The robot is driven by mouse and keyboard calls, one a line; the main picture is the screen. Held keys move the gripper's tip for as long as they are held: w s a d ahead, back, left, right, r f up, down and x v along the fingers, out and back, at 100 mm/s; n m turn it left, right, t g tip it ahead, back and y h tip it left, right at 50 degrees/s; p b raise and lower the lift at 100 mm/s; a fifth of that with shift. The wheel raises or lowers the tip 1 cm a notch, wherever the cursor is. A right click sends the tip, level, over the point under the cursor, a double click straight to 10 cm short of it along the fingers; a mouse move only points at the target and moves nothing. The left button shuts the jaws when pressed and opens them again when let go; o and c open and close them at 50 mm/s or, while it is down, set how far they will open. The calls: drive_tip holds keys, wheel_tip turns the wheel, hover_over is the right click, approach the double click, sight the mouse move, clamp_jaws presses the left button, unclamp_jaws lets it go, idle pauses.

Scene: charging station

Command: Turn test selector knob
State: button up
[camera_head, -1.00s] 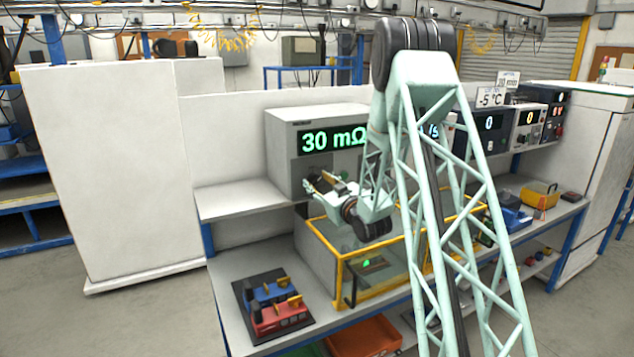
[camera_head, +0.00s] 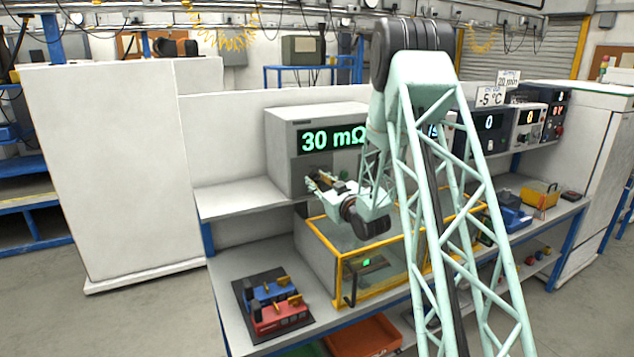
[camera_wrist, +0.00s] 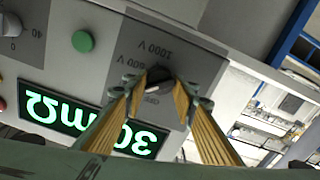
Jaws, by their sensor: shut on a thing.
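The test selector knob (camera_wrist: 158,84) is dark with a pale mark and sits on a grey panel in the wrist view. Labels reading 1000 V and what looks like 500 V stand beside it. My gripper (camera_wrist: 160,80) has its yellow-padded fingers on either side of the knob, shut on it. In the head view my gripper (camera_head: 322,182) is at the front of the grey tester (camera_head: 290,135), below its green "30 mΩ" display (camera_head: 330,139). The knob is hidden there by my gripper and arm.
A green button (camera_wrist: 82,41) is on the panel near the knob. Below the tester is a yellow-framed clear enclosure (camera_head: 345,262). Red and blue clamps (camera_head: 275,305) lie on the bench. Other instruments (camera_head: 490,125) stand on the right.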

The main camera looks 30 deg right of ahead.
drive_tip(key=shift+f+m+b, duration=0.1)
drive_tip(key=shift+m+b, duration=0.5)
drive_tip(key=shift+b, duration=0.1)
drive_tip(key=m+b, duration=0.3)
drive_tip(key=shift+m, duration=0.3)
drive_tip(key=shift+m+b, duration=1.45)
drive_tip(key=shift+m, duration=0.95)
drive_tip(key=o, duration=0.8)
drive_tip(key=shift+o, duration=0.3)
drive_tip(key=s, duration=1.2)
